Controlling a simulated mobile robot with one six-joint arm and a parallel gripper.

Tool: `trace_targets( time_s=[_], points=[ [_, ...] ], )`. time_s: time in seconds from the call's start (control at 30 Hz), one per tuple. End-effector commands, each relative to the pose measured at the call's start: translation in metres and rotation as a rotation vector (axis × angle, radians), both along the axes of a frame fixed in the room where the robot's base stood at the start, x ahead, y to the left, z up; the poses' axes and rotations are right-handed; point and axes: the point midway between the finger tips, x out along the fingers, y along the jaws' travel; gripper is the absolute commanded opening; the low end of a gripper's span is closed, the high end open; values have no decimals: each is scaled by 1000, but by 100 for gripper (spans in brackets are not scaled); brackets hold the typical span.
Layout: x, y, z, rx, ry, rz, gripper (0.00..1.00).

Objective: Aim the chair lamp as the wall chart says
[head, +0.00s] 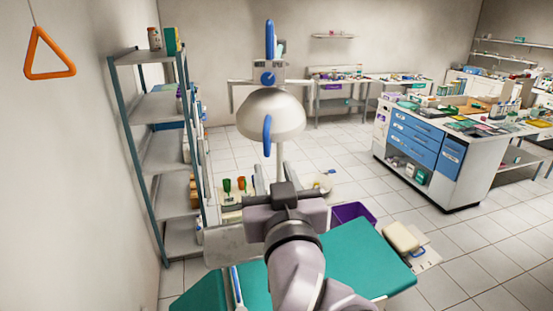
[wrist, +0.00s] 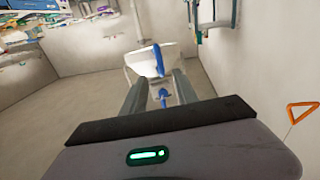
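The chair lamp (head: 272,110) has a white dome head on a pale post. One blue handle stands above the head and another blue handle (head: 267,135) hangs at the dome's front. In the wrist view the lamp's white head (wrist: 150,58) shows beyond my fingers, with blue handle parts between them. My gripper (wrist: 157,82) is open, its two grey fingers apart with nothing clearly held. In the head view my gripper sits below the lamp head and hides part of the post. I cannot make out a wall chart in either view.
A teal chair or bench (head: 350,262) lies below my arm. A metal shelf rack (head: 160,150) stands at the left wall, near an orange triangle (head: 50,55). A purple bin (head: 352,214) is right of my gripper. A blue-drawered counter (head: 415,135) stands farther right, with open floor between.

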Motion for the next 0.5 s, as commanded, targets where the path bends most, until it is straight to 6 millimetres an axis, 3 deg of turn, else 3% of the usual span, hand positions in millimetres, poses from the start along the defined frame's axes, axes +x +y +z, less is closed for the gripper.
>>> trace_targets(
  time_s=[0.1, 0.2, 0.5],
  points=[
    [-31, -4, 1, 2, -2, 3, 35],
    [-46, -6, -5, 4, -6, -1, 35],
    [-56, -8, -1, 0, 1, 0, 35]
  ],
)
